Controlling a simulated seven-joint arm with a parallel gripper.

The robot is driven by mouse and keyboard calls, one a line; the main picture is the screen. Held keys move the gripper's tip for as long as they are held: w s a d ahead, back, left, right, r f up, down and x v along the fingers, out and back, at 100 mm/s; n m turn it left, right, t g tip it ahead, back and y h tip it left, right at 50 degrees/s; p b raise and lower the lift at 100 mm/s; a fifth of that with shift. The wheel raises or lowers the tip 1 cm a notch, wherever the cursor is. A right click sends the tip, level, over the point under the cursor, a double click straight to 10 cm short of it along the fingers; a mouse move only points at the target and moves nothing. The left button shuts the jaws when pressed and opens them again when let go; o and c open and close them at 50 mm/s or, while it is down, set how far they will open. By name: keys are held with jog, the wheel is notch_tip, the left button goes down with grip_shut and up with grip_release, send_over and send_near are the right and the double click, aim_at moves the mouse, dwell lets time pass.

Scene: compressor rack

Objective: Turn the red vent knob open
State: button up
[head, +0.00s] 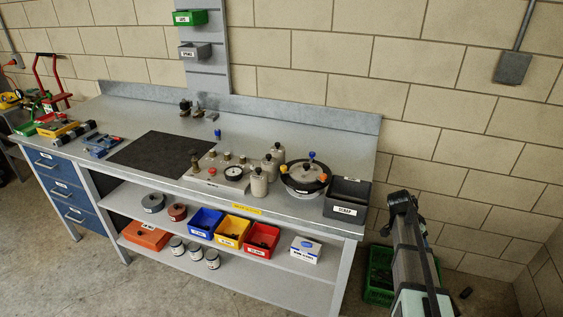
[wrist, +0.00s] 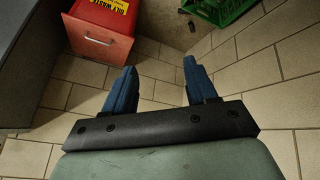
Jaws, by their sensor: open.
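In the head view a light panel (head: 207,183) with a round black gauge (head: 234,172) and brass fittings lies on the workbench, right of the dark mat. A tiny red spot (head: 211,171) shows on this panel; it is too small to tell whether it is the vent knob. Right of it stands a round pot (head: 303,178) with a dark rim and orange-red and blue knobs on top. How far any knob is turned cannot be told. In the wrist view my gripper (wrist: 160,74) is open and empty, its blue fingers wide apart above the tiled floor, away from the bench.
A grey scrap bin (head: 347,199) stands at the bench's right end, beside the pot. Several grey bottles (head: 259,183) stand between panel and pot. A dark mat (head: 158,149) is bare. A red oily-waste container (wrist: 105,14) and a green crate (wrist: 218,9) are near the floor.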

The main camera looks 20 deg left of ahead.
jog(key=w+a+r+m+t+h, duration=0.1)
jog(key=w+a+r+m, duration=0.3)
jog(key=r, duration=0.8)
jog(key=w+a+r+m+t, duration=0.2)
jog(key=w+r, duration=0.3)
jog(key=r, duration=0.7)
jog(key=w+a+r+y, duration=0.1)
jog(key=w+a+r, duration=0.2)
jog(key=a+r, duration=0.65)
jog(key=n+g+y, duration=0.4)
jog(key=n+y, duration=0.2)
jog(key=n, duration=0.2)
send_over(212, 169)
notch_tip(212, 169, down, 4)
notch_tip(212, 169, down, 14)
jog(key=shift+r, duration=0.2)
